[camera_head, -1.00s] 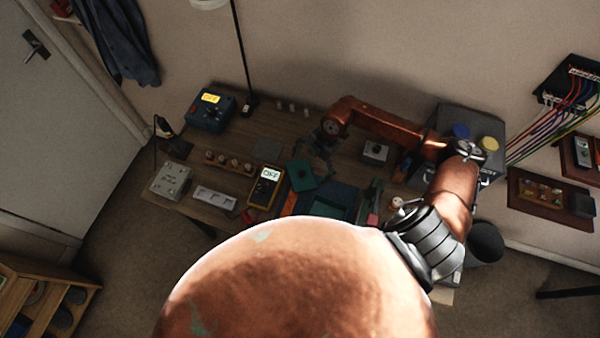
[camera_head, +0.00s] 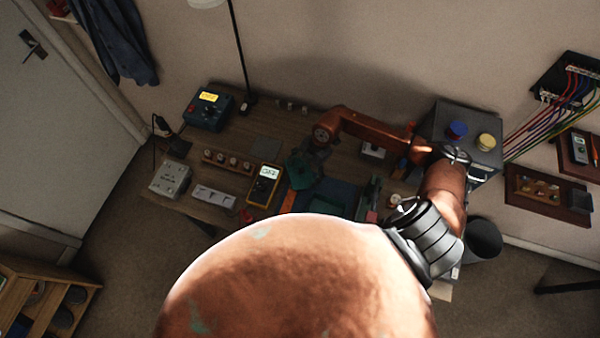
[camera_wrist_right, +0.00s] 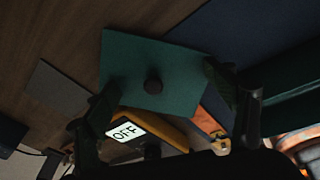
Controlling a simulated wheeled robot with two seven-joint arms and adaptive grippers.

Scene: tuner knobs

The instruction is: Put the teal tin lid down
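The teal tin lid (camera_wrist_right: 180,65) is a flat square plate with a small dark knob at its middle. In the head view the lid (camera_head: 300,175) is on the desk, to the right of the yellow multimeter, partly covered by my gripper and shade. My right gripper (camera_wrist_right: 163,82) is open, with its dark fingers wide apart over opposite sides of the lid and the knob between them, not gripped. It also shows, dark and small, in the head view (camera_head: 311,158). I cannot tell whether the fingers touch the lid. My left gripper is not in view.
The yellow multimeter (camera_head: 264,185) reads OFF and lies close beside the lid. A dark blue surface (camera_head: 335,193) and green parts (camera_head: 370,195) lie to the right. A grey plate (camera_wrist_right: 58,88) lies flat on the wood. A row of knobs (camera_head: 229,160) stands left.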

